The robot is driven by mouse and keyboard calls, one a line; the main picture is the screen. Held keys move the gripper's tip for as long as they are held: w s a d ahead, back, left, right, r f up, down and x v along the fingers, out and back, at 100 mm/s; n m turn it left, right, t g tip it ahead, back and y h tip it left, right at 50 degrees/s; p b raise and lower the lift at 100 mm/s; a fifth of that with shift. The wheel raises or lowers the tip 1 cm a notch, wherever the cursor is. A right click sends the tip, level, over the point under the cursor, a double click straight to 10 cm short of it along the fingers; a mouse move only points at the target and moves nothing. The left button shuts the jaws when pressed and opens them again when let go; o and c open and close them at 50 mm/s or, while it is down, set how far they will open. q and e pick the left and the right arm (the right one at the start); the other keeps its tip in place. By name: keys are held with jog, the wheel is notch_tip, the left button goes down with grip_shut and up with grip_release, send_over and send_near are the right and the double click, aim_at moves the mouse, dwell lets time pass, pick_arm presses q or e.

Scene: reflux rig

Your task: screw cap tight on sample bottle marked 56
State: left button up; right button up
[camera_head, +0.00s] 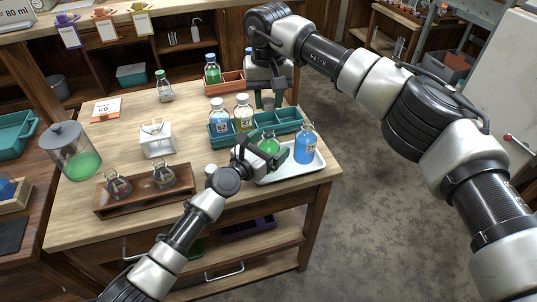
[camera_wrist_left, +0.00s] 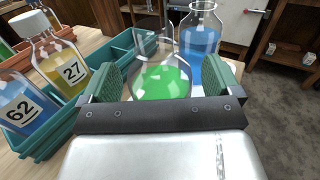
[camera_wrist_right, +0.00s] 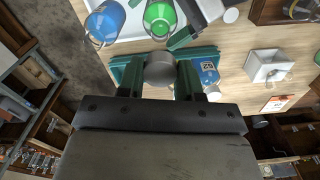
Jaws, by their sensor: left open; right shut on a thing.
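My left gripper (camera_head: 266,150) is open, its fingers on either side of a glass flask of green liquid (camera_wrist_left: 162,82) at the tray. My right gripper (camera_wrist_right: 160,80) is shut on a grey round piece (camera_wrist_right: 160,68), which it holds above the teal rack; I cannot tell whether it is a cap. Bottles marked 62 (camera_wrist_left: 25,105) and 27 (camera_wrist_left: 60,65) stand in the rack. I cannot read 56 on any bottle.
The teal rack (camera_head: 290,126) stands behind the tray and has empty compartments. A small white piece (camera_head: 210,170) lies left of my left gripper. A wooden holder with flasks (camera_head: 145,199), a white stand (camera_head: 157,142) and a number card (camera_head: 105,109) occupy the table's left half.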

aim_at(268, 130)
pick_arm(q)
jog(key=c, duration=1.3)
jog(key=shift+c, duration=0.2)
pick_arm(e)
jog(key=shift+f, duration=2.45)
jog(key=shift+f, duration=0.15)
jog(key=shift+f, duration=0.75)
jog(key=shift+f, duration=0.6)
